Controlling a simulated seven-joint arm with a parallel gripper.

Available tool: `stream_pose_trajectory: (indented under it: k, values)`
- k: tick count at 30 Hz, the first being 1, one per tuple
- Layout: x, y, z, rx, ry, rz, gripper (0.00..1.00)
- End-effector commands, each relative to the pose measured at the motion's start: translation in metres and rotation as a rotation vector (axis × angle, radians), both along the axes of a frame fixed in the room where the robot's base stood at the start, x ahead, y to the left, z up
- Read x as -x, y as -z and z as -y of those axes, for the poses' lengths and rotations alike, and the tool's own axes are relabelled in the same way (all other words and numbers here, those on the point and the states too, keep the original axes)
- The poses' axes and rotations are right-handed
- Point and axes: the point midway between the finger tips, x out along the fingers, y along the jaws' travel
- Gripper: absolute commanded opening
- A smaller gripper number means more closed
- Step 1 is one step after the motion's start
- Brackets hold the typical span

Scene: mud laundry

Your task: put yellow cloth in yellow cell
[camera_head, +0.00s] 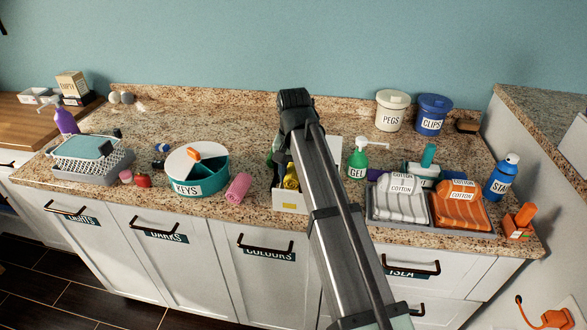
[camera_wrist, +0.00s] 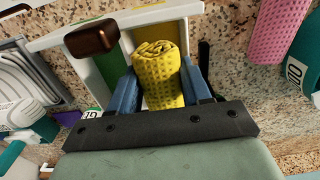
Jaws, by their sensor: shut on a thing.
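The yellow cloth (camera_wrist: 158,68) is a dimpled roll held between the blue fingers of my gripper (camera_wrist: 160,84). In the head view the cloth (camera_head: 291,178) shows at the left side of my arm, over the divided white box (camera_head: 289,200). In the wrist view the box (camera_wrist: 190,9) has a green-lined cell (camera_wrist: 88,88) at left and a yellow-lined cell (camera_wrist: 128,42) behind the cloth. The cloth overlaps the yellow cell in this view; I cannot tell how far inside it is. My arm hides much of the box in the head view.
A brown block (camera_wrist: 92,40) sits at the box's edge. A pink roll (camera_head: 238,187) and the round KEYS tin (camera_head: 203,185) stand left of the box. A green GEL bottle (camera_head: 358,160) and a tray (camera_head: 385,222) of folded cloths stand to the right.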

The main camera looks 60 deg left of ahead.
Motion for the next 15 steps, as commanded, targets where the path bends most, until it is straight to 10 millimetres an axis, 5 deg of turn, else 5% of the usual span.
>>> stream_pose_trajectory:
  k: [12, 13, 15]
  values:
    - [0.0000, 0.0031, -0.0001, 0.000, 0.000, 0.000, 0.19]
    - [0.0000, 0.0030, -0.0001, 0.000, 0.000, 0.000, 0.50]
    - [-0.0001, 0.0030, -0.0001, 0.000, 0.000, 0.000, 0.56]
